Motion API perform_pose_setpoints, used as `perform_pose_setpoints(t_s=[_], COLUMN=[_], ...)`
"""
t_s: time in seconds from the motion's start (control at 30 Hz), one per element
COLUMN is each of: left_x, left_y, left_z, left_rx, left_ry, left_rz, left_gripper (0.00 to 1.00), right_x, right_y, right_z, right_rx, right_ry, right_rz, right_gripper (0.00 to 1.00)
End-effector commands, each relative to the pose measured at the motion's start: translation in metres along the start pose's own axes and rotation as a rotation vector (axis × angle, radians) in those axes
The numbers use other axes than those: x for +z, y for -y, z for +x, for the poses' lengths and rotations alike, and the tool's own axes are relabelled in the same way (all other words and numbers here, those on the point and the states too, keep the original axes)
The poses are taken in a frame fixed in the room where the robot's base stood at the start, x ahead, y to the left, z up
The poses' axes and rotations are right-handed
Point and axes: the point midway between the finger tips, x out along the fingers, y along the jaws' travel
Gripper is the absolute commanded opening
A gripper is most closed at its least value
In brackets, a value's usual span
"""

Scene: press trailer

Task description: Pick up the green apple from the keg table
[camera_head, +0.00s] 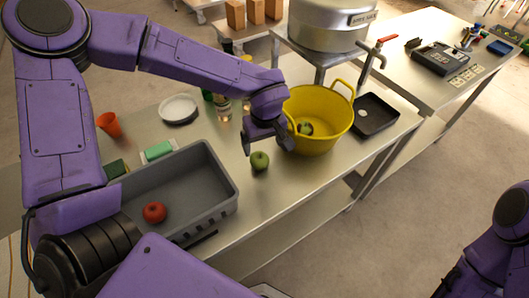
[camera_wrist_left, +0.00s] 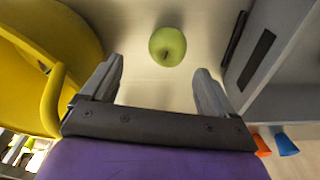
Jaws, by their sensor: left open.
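A green apple (camera_head: 260,161) sits on the metal table (camera_head: 270,198) between the grey crate and the yellow tub. My left gripper (camera_head: 268,147) hangs just above and behind the apple, with its jaws apart and empty. In the left wrist view the apple (camera_wrist_left: 167,46) lies beyond the two fingertips (camera_wrist_left: 158,80), roughly midway between them, and is not touched. My right arm (camera_head: 497,245) shows at the lower right; its gripper is not clearly seen.
A yellow tub (camera_head: 322,124) with something green inside stands right of the gripper. A grey crate (camera_head: 222,205) holding a red apple (camera_head: 154,212) is at left. A white plate (camera_head: 179,108), orange cup (camera_head: 109,124), bottles (camera_head: 223,107) and black tray (camera_head: 374,115) are also around.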

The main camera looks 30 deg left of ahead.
Motion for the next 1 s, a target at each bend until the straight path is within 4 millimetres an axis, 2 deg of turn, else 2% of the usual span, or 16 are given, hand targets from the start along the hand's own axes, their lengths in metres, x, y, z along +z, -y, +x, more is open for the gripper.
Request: perform_pose_setpoints(t_s=[0.1,0.27,0.43,0.53,0.73,0.9,0.93,1.0], left_x=[-0.001,0.000,0.001,0.001,0.001,0.001,0.001,0.001], left_y=[-0.001,0.002,0.006,0.006,0.005,0.005,0.005,0.005], left_z=[0.019,0.038,0.069,0.077,0.078,0.078,0.078,0.078], left_rx=[-0.003,-0.004,-0.003,-0.001,0.000,0.000,0.000,0.000], left_ry=[0.002,0.002,0.001,0.001,0.000,0.000,0.000,0.000], left_rz=[0.001,0.004,0.003,0.004,0.003,0.004,0.004,0.004], left_gripper=[0.88,0.88,0.88,0.88,0.88,0.33,0.27,0.27], right_x=[-0.001,-0.003,-0.006,-0.006,-0.005,-0.005,-0.005,-0.005], right_y=[-0.001,-0.001,-0.001,-0.001,-0.001,-0.001,-0.001,-0.001], right_z=[-0.003,-0.008,-0.014,-0.014,-0.013,-0.013,-0.013,-0.013], right_rx=[0.001,0.000,0.000,0.000,0.000,0.000,0.000,0.000], right_ry=[0.001,0.001,0.000,0.000,0.000,0.000,0.000,0.000], right_rz=[0.000,0.000,0.000,0.000,0.000,0.000,0.000,0.000], right_gripper=[0.43,0.43,0.43,0.43,0.43,0.43,0.43,0.43])
